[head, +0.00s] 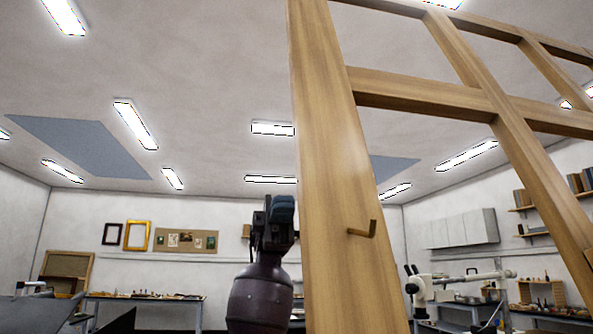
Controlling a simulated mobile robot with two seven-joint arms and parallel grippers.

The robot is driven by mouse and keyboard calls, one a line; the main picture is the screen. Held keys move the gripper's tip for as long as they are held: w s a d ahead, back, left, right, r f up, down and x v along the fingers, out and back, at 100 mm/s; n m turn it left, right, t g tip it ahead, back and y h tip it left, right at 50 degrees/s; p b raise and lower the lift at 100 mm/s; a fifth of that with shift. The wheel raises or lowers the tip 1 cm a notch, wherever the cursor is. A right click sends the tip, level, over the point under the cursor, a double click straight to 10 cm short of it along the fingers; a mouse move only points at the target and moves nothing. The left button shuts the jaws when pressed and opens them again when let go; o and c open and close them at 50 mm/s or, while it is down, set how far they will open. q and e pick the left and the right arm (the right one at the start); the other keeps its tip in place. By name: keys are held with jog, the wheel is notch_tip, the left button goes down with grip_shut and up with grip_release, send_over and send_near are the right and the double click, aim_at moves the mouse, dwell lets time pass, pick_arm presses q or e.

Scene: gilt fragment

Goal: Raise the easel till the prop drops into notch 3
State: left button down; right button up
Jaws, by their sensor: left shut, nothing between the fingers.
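My left gripper (279,208) points upward in the lower middle of the head view, shut and empty. It shows just left of a thick wooden post, with a gap too unclear to judge. That post belongs to a large light-brown wooden frame (325,150) with crossbars, which fills the right of the view and runs out of the top. I cannot tell whether this frame is part of the easel. A small brass-coloured hook (362,231) sticks out of the post. I see no prop or notches. My right gripper is not in view.
A workbench (150,298) with small items stands at the back left, below picture frames (137,236) and a pinboard (186,241). A white microscope-like instrument (430,287) stands at the lower right. Wall cabinets (459,229) hang behind the frame. The space left of my gripper looks open.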

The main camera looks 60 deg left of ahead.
pick_arm(q)
jog(key=p+x, duration=0.2)
jog(key=x, duration=0.8)
jog(key=shift+d, duration=0.3)
jog(key=shift+r, duration=0.15)
